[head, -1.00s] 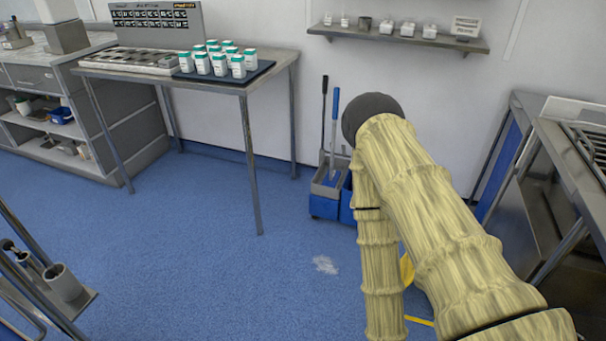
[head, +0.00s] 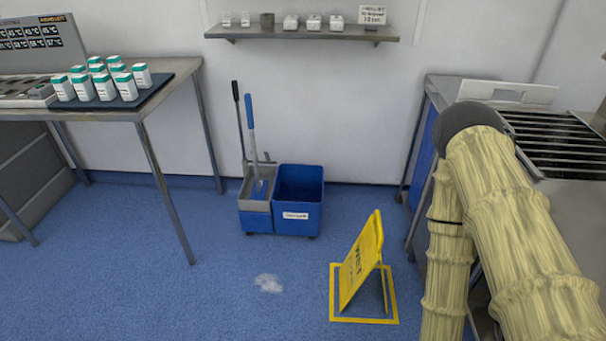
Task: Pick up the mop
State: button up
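The mop shows as a long handle with a blue upper part (head: 251,125), standing tilted in the grey wringer part (head: 257,204) of a blue mop bucket (head: 299,188) on the floor against the back wall. A second, black-topped handle (head: 238,112) stands beside it in the same bucket. The mop's lower end is hidden inside the wringer. My arm, in a pale yellow cover, is at the right side of the view, well apart from the bucket. My gripper is not visible.
A yellow wet floor sign (head: 362,262) stands in front of the bucket, to its right. A pale spot (head: 268,283) lies on the blue floor. A table with several white bottles (head: 103,82) is at left. A metal counter (head: 520,130) is at right. A shelf (head: 300,32) hangs above.

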aim_at(260, 189)
jog(key=z, duration=0.2)
jog(key=i, duration=0.55)
jog(key=u, duration=0.6)
jog(key=i, duration=0.6)
jog(key=u, duration=0.75)
